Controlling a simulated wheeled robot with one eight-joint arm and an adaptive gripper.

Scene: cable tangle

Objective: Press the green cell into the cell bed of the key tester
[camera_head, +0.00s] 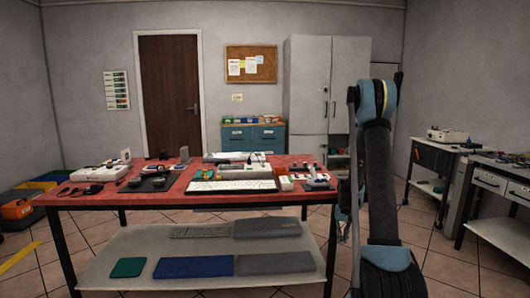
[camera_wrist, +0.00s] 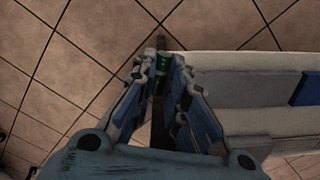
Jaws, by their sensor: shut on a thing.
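My gripper (camera_wrist: 163,72) is shut on the green cell (camera_wrist: 162,62), a small green cylinder that shows between the fingertips in the wrist view. The fingers hide part of it. The gripper is above the tiled floor, beside a pale grey slab that looks like the table's lower shelf (camera_wrist: 240,62). In the head view my arm rises at the right of the red-topped table (camera_head: 130,199), and the cell cannot be made out there. Several small devices stand on the table, but I cannot tell which is the key tester or see its cell bed.
A grey device (camera_head: 318,184) stands near the right corner. Mats, among them a blue one (camera_head: 194,267), lie on the lower shelf. A workbench (camera_head: 440,155) stands at the right, with open floor between.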

